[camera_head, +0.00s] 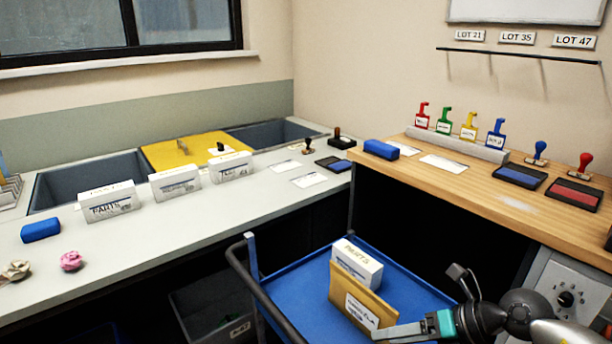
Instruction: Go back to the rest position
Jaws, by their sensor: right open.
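My right gripper (418,303) is at the lower right, over the right part of the blue cart. Its two fingers are spread wide and nothing is between them. One fingertip appears close to the lower right corner of a yellow-brown labelled folder or envelope (345,289); I cannot tell whether they touch. The folder stands tilted in the cart, in front of a white PARTS box (357,261). My left gripper is not in view.
The blue cart (408,285) with a dark rail stands below the counters. The grey counter (190,213) holds several white boxes and a blue block (41,230). The wooden counter (455,185) holds stamps, ink pads and coloured tags. A grey machine (565,290) stands at right.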

